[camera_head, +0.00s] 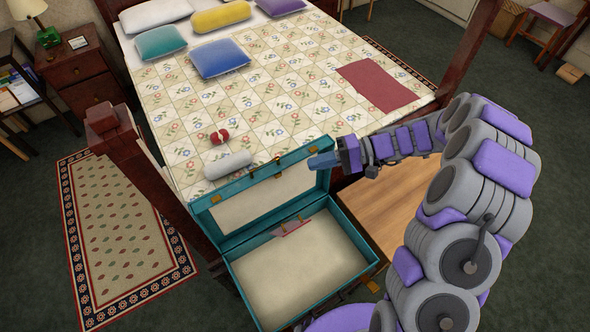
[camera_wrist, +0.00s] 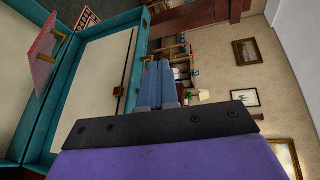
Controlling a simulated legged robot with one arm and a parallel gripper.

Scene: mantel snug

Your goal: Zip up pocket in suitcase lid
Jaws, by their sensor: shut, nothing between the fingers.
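The teal suitcase (camera_head: 236,262) stands open on a wooden bench at the foot of the bed. Its lid (camera_head: 205,203) is raised, with a cream inner panel (camera_head: 262,197). In the wrist view the picture is turned sideways; the panel (camera_wrist: 105,65) has a dark line along it, and a small brown tab (camera_wrist: 118,91) sits on that line. My gripper (camera_head: 318,162) is shut and empty at the lid's upper right corner. Its blue fingers (camera_wrist: 160,85) also show in the wrist view, beside the lid edge. I cannot tell whether they touch the lid.
A pink flat piece (camera_head: 291,228) is at the suitcase's hinge side. The bench (camera_head: 390,208) is bare to the right. On the bed (camera_head: 290,115) lie a grey roll (camera_head: 228,165), a red item (camera_head: 219,136), pillows and a dark red cloth (camera_head: 378,87). A bedpost stands left.

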